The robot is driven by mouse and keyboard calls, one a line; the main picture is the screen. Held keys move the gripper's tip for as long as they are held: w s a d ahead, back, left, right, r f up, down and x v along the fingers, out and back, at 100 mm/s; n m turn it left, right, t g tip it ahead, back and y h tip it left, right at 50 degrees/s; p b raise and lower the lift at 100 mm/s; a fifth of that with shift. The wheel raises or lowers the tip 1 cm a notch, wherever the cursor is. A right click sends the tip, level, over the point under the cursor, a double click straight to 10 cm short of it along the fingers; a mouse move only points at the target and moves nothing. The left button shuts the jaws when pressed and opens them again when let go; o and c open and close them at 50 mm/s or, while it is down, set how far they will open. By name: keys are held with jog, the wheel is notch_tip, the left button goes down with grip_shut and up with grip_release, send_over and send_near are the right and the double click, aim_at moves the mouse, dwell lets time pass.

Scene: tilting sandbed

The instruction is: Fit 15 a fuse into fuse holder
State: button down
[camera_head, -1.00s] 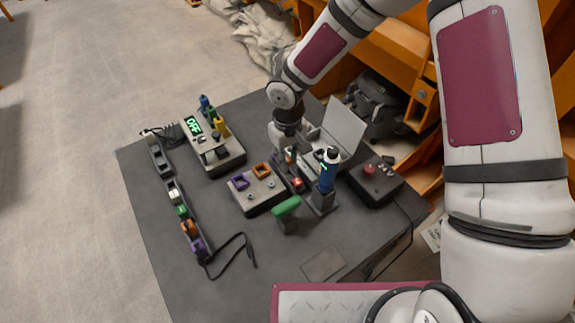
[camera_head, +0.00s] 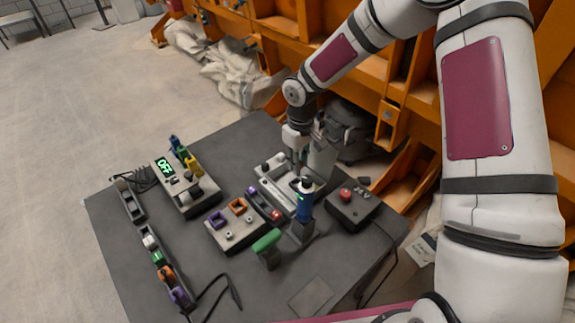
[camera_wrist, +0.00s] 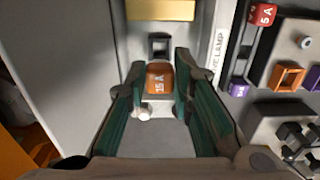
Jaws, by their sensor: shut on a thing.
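In the wrist view, an orange fuse marked 15 A (camera_wrist: 160,78) sits between the green-padded fingers of my gripper (camera_wrist: 158,92), which is shut on it. A gold bar (camera_wrist: 160,10) lies farther on. In the head view, my gripper (camera_head: 300,160) is over the pale fuse box (camera_head: 272,192) with its raised lid (camera_head: 322,158). The held fuse is too small to make out there.
Beside the box is a fuse rack with a red 5 A fuse (camera_wrist: 264,14) and a purple fuse (camera_wrist: 240,88). A grey block with purple and orange square frames (camera_head: 236,232), a blue tool in a stand (camera_head: 304,205), a green-handled item (camera_head: 267,241) and a red-button box (camera_head: 352,208) crowd around.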

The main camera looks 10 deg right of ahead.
dwell(0.3)
jog(key=shift+f+b, duration=1.15)
jog(key=shift+f, duration=1.05)
jog(key=shift+f+b, duration=0.7)
jog(key=shift+f, duration=0.55)
jog(key=c, duration=1.3)
grip_release()
jog(key=o, duration=0.5)
jog(key=shift+c, duration=0.2)
jog(key=shift+r, duration=0.1)
jog(key=shift+r+p, duration=1.8)
jog(key=shift+r, duration=2.1)
